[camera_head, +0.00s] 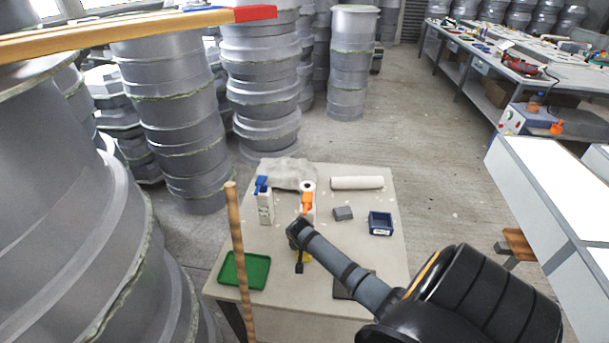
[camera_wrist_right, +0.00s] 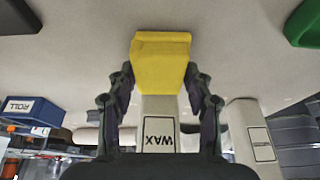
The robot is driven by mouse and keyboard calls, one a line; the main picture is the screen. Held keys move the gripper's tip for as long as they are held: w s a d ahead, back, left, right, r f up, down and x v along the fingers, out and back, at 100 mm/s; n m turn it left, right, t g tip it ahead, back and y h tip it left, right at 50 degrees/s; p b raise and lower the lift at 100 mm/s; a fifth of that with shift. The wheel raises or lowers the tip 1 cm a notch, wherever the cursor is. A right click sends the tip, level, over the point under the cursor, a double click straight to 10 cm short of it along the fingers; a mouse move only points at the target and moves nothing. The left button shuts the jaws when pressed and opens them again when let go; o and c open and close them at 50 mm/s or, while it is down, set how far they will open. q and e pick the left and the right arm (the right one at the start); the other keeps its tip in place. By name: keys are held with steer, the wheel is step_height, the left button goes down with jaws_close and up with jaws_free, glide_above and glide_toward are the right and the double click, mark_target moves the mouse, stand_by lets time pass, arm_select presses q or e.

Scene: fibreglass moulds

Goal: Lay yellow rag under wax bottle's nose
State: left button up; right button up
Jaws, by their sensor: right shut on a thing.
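My right gripper (camera_head: 299,262) reaches in from the right over the near middle of the table in the head view. It is shut on the yellow rag (camera_wrist_right: 161,58), a folded, block-like pad that shows between both fingers in the right wrist view. My left gripper is not in view.
On the table (camera_head: 390,260) are a blue-topped bottle (camera_head: 264,203), grey cloth (camera_head: 288,173), white roll (camera_head: 357,183), grey block (camera_head: 343,213), blue bin (camera_head: 380,223) and green tray (camera_head: 245,270). A wooden stick (camera_head: 238,255) rises at the left. Large grey moulds stand at the left.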

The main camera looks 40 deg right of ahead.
steer(key=shift+f, duration=0.25)
steer(key=o, duration=1.1)
steer(key=v, duration=1.2)
steer(key=shift+r, duration=0.1)
